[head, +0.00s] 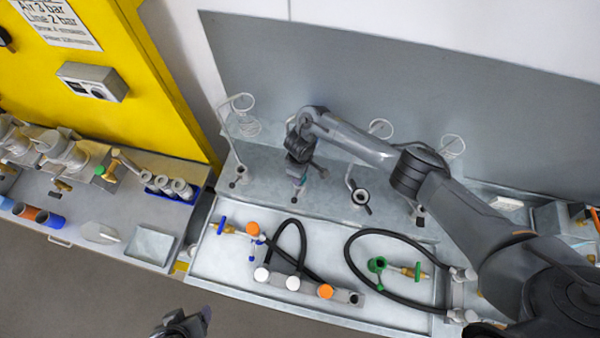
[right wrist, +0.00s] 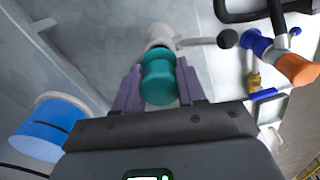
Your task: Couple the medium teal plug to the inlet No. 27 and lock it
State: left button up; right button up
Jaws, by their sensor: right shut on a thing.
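My right gripper (right wrist: 158,88) is shut on the teal plug (right wrist: 160,82), with one purple finger on each side of it. A pale grey inlet (right wrist: 159,36) lies directly beyond the plug, in line with it. They meet in the picture, but I cannot tell whether the plug is seated. A lever with a black knob (right wrist: 228,39) sticks out sideways from the inlet. In the head view my right gripper (head: 298,183) points down at the rear shelf, and the plug is too small to make out. No inlet number is readable. My left gripper (head: 184,324) is at the bottom edge, its jaws unclear.
Other inlets (head: 360,197) with levers stand along the shelf. In front is a tray (head: 215,278) with black hoses, a manifold with white and orange caps (head: 325,291), and a green-handled valve (head: 377,265). A blue-handled valve (head: 222,226) lies at the tray's left. A yellow cabinet (head: 120,60) stands left.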

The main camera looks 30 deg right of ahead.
jog(key=shift+f+b, duration=0.6)
jog(key=shift+f, duration=0.4)
jog(key=shift+f, duration=0.1)
jog(key=shift+f, duration=0.25)
dwell(0.3)
jog(key=o, duration=1.1)
jog(key=shift+o, duration=0.3)
